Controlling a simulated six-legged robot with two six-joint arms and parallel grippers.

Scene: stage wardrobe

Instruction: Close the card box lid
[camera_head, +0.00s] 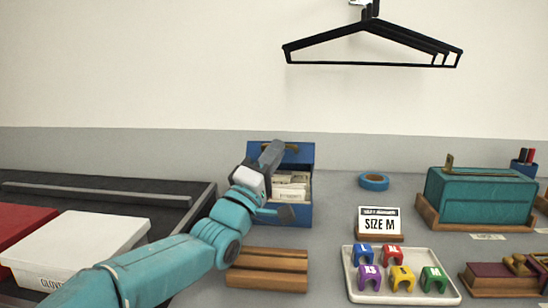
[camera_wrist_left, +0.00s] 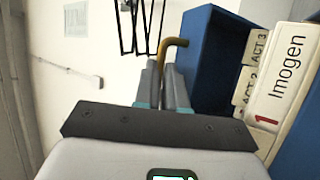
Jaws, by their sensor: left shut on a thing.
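The blue card box (camera_head: 300,214) stands on the grey counter, and its blue lid (camera_head: 305,153) is open, tilted up at the back. Cream cards (camera_head: 292,186) show inside; in the left wrist view a card labelled Imogen (camera_wrist_left: 285,75) stands near the box's blue lid (camera_wrist_left: 215,60). My left gripper (camera_head: 274,150) is at the lid's left part, in front of it. In the left wrist view its fingers (camera_wrist_left: 167,85) are close together on a bent brass handle (camera_wrist_left: 172,44). The grip itself is partly hidden by the fingers. My right gripper is in neither view.
A wooden block (camera_head: 268,270) lies in front of the box. A tray (camera_head: 352,292) of coloured size clips and a SIZE M sign (camera_head: 379,221) stand to its right, with blue tape (camera_head: 373,182) behind. A teal box (camera_head: 480,200) is farther right. Black hangers (camera_head: 372,40) hang above.

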